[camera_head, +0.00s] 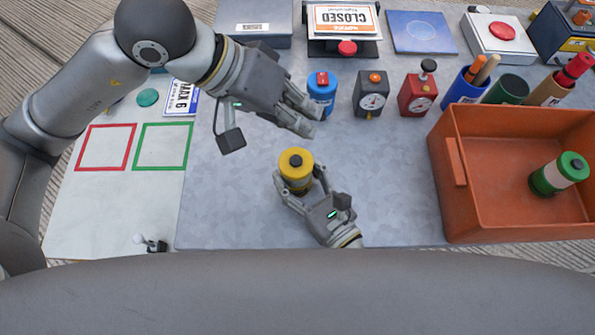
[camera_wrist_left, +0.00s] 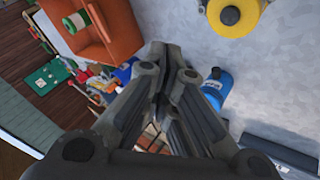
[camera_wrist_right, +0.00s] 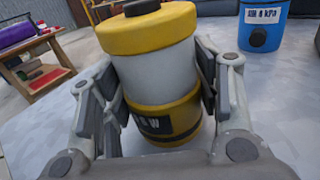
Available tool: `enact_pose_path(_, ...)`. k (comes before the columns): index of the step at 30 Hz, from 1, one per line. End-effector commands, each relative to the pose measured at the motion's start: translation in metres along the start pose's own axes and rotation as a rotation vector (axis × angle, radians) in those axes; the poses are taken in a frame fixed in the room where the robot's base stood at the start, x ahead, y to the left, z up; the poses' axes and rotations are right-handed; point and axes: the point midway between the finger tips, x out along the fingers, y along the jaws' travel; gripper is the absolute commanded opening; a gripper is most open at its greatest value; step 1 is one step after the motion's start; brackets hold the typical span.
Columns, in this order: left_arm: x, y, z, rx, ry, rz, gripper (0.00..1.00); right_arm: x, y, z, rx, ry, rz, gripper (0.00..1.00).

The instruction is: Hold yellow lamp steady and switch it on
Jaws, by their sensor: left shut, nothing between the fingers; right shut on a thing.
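The yellow lamp (camera_head: 296,163) stands on the grey table near its front middle. It has a yellow cap with a black button on top, a white middle and a yellow base, clear in the right wrist view (camera_wrist_right: 155,60). My right gripper (camera_head: 298,187) is shut on the lamp, one finger on each side of it. My left gripper (camera_head: 309,121) is shut and empty, above and behind the lamp and apart from it. In the left wrist view its fingers (camera_wrist_left: 175,60) are together, with the lamp (camera_wrist_left: 232,14) at the upper right.
A blue canister (camera_head: 322,92), a black dial box (camera_head: 371,97) and a red dial box (camera_head: 417,95) stand behind the lamp. An orange crate (camera_head: 458,163) at right holds a green-and-white lamp (camera_head: 560,174).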

Motion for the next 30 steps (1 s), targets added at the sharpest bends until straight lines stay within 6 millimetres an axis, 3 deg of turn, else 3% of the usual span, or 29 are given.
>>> enact_pose_path(11, -0.008, -0.013, -0.002, 0.126, 0.114, 0.034, 0.0, 0.0, 0.001, 0.0, 0.0, 0.001, 0.001, 0.22)
enact_pose_path(30, 0.05, -0.054, 0.025, 0.123, 0.112, 0.033, 0.0, 0.0, 0.001, 0.0, 0.0, 0.001, 0.001, 0.22)
